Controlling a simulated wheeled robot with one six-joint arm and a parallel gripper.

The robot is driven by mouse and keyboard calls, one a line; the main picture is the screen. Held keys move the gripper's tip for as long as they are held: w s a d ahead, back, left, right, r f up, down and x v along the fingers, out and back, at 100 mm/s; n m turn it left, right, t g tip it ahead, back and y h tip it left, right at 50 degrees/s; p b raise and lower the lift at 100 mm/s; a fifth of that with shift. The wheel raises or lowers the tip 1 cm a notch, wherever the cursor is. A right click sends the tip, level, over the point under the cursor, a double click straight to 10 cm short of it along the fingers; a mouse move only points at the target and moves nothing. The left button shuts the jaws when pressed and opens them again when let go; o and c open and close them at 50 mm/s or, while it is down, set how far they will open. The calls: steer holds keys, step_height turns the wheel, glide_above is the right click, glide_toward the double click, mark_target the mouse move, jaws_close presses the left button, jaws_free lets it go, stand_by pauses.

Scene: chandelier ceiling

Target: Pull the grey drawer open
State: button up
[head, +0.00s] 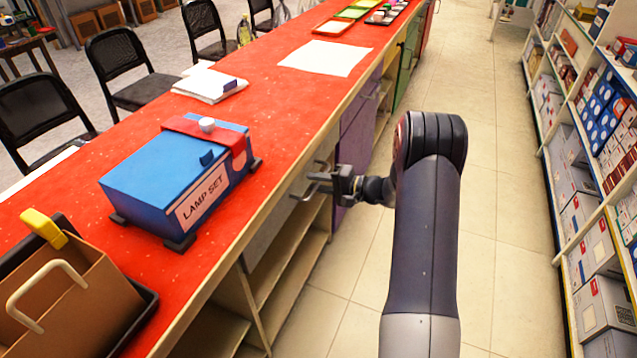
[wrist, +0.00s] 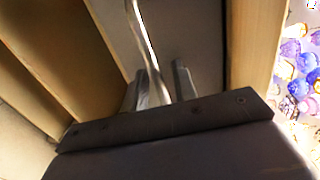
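The grey drawer (head: 272,228) is set in the counter just under its wooden top edge. Its grey front (wrist: 195,40) fills the upper middle of the wrist view. A shiny metal bar handle (wrist: 147,45) runs down from the top of that view. My gripper (head: 314,178) is at the drawer front in the head view. In the wrist view my gripper (wrist: 160,88) has its two fingers apart, with the handle between them. A gap shows between the handle and the right finger. The handle's lower end is hidden behind my gripper.
The red counter top (head: 268,88) carries a blue lamp set box (head: 150,180), a brown bag (head: 75,310) and papers (head: 326,58). Open wooden shelves (head: 285,285) lie below the drawer. A stocked shelf rack (head: 590,200) stands right, with clear tiled floor (head: 500,200) between.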

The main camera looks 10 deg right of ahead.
steer(key=shift+c, duration=0.6)
jaws_close()
steer(key=f+b+v, duration=0.2)
steer(key=b+v, duration=0.1)
steer(key=v, duration=1)
steer(key=d+f+b+v, duration=0.1)
steer(key=f+b+v, duration=0.2)
steer(key=v, duration=1)
steer(key=shift+s+f+b, duration=0.2)
steer(key=shift+s+b, duration=0.15)
steer(key=shift+b, duration=0.4)
